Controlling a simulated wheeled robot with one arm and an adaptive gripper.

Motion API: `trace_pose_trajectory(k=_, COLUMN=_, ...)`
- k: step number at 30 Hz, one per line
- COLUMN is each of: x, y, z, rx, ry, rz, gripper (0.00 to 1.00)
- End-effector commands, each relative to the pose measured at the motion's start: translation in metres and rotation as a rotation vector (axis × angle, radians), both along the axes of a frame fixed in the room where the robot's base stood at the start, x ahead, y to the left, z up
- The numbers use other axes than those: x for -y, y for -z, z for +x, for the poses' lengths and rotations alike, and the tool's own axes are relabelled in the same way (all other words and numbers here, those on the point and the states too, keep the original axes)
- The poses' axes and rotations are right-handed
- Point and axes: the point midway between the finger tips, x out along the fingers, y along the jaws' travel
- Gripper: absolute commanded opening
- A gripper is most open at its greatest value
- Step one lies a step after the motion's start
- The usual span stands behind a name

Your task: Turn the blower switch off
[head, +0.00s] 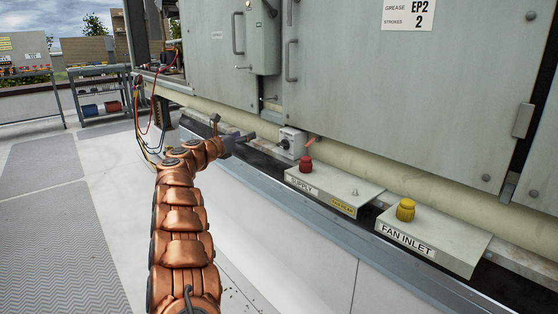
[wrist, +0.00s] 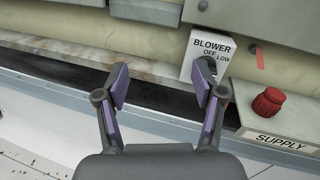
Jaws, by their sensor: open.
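The blower switch is a small light-grey box (head: 292,142) on the ledge below the big cabinet in the head view. In the wrist view the blower switch box (wrist: 211,52) is marked BLOWER, OFF and LOW. Its dark knob (wrist: 207,73) shows only in part, behind the right finger, so its setting cannot be told. My gripper (head: 248,137) points at the box from its left in the head view. In the wrist view my gripper (wrist: 161,88) is open and empty, with the box beyond its right finger. I see no clear contact.
A red knob (head: 305,163) stands on the SUPPLY box (head: 330,183), just right of the switch. A yellow knob (head: 405,209) stands on the FAN INLET box (head: 445,240). Red and black cables (head: 140,125) hang at the left. The floor at left is clear.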

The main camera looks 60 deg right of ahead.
Motion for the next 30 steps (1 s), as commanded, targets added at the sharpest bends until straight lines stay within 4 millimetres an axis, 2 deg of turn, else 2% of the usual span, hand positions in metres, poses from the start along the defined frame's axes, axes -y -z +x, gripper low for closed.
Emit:
trace_pose_trajectory(k=1, x=0.006, y=0.022, z=-0.017, rx=0.034, ry=0.062, rz=-0.001, gripper=0.69)
trace_pose_trajectory(k=4, x=0.014, y=0.037, z=-0.044, rx=0.101, ry=0.155, rz=-0.005, gripper=0.69)
trace_pose_trajectory(k=8, x=0.019, y=0.049, z=-0.065, rx=0.145, ry=0.224, rz=-0.008, gripper=0.69)
trace_pose_trajectory(k=14, x=0.026, y=0.051, z=-0.072, rx=0.160, ry=0.242, rz=-0.009, gripper=0.69)
trace_pose_trajectory(k=30, x=0.071, y=0.049, z=-0.085, rx=0.158, ry=0.242, rz=-0.010, gripper=0.69)
